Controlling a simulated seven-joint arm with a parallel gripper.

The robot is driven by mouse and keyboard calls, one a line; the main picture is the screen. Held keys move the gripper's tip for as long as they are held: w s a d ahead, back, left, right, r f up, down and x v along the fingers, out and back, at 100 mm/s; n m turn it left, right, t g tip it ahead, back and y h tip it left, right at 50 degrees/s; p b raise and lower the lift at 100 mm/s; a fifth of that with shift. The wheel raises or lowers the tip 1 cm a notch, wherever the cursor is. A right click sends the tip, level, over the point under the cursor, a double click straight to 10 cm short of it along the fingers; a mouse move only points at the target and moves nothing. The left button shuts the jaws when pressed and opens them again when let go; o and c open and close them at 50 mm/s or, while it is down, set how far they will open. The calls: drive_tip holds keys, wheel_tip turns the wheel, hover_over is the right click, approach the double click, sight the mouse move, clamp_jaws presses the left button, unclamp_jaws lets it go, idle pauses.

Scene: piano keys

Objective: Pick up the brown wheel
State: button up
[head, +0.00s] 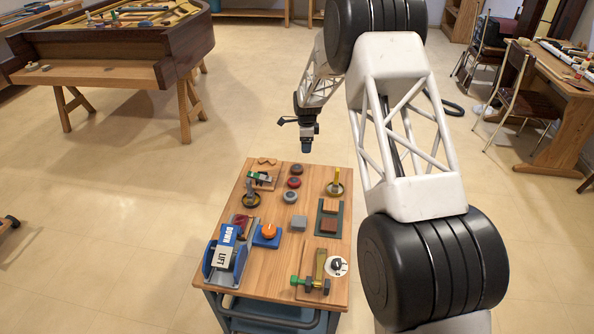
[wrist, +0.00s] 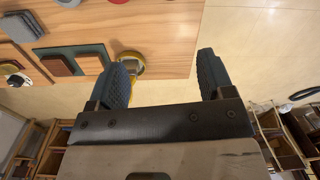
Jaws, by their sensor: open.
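I cannot single out a plainly brown wheel. Two small reddish round pieces, a farther one (head: 296,169) and a nearer one (head: 294,182), lie near the far edge of the wooden table top (head: 275,278); either could be brownish. A grey round piece (head: 291,196) lies just in front of them. My gripper (head: 306,149) hangs above and beyond the table's far edge, apart from these pieces. In the wrist view its two dark fingers (wrist: 163,78) are spread wide with nothing between them. The left finger partly hides a round brass-yellow piece (wrist: 131,66) below.
A green board with brown blocks (head: 329,225), a grey block (head: 299,223), an orange knob on a blue base (head: 268,233) and a blue DOWN/LIFT device (head: 225,249) crowd the table. A brass piece with a yellow upright (head: 335,187) stands at the far right. Open floor surrounds the table.

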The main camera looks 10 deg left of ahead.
drive_tip(key=m, duration=0.1)
hover_over(297, 167)
wheel_tip(297, 167, down, 8)
drive_tip(key=shift+w+d+r, duration=0.15)
drive_tip(key=shift+r, duration=0.1)
drive_tip(key=shift+f, duration=1.3)
drive_tip(key=shift+f, duration=0.1)
drive_tip(key=shift+f, duration=2.45)
drive_tip(key=c, duration=0.8)
